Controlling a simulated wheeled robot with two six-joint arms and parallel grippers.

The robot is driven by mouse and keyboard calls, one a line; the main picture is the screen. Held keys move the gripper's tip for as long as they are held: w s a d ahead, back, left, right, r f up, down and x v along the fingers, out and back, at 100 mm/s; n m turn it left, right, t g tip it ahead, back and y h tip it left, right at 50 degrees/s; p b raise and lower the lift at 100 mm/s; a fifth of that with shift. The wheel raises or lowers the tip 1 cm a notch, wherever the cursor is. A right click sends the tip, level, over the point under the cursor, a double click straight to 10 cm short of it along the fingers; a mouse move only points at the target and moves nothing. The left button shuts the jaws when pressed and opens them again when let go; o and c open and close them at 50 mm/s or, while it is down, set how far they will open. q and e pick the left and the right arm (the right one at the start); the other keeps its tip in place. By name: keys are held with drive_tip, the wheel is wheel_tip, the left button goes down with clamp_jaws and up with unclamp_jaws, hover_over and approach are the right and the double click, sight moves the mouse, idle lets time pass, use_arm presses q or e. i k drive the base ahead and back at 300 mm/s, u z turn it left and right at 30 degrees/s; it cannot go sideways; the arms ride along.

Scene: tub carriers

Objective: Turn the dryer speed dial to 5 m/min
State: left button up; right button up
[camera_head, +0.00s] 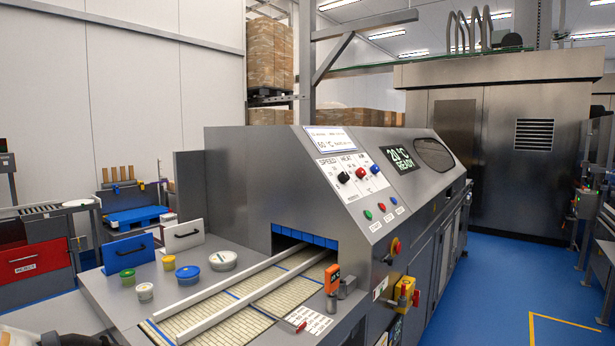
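The dryer (255,185) is a grey metal machine with a sloped control panel. Its speed dial (343,177) is a black knob under the label SPEED, the leftmost of three knobs. The scale marks around it are too small to read, so I cannot tell its setting. Nothing touches the knobs. A dark shape at the bottom left edge may be part of my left arm. Neither gripper shows.
A conveyor (240,300) leads into the dryer. Several small tubs (188,274) stand left of it. An orange device (332,279) stands at its right edge. Blue floor right is clear.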

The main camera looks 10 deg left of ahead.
sight(343, 177)
drive_tip(key=z, duration=1.25)
drive_tip(key=i, duration=2.95)
drive_tip(key=u, duration=2.65)
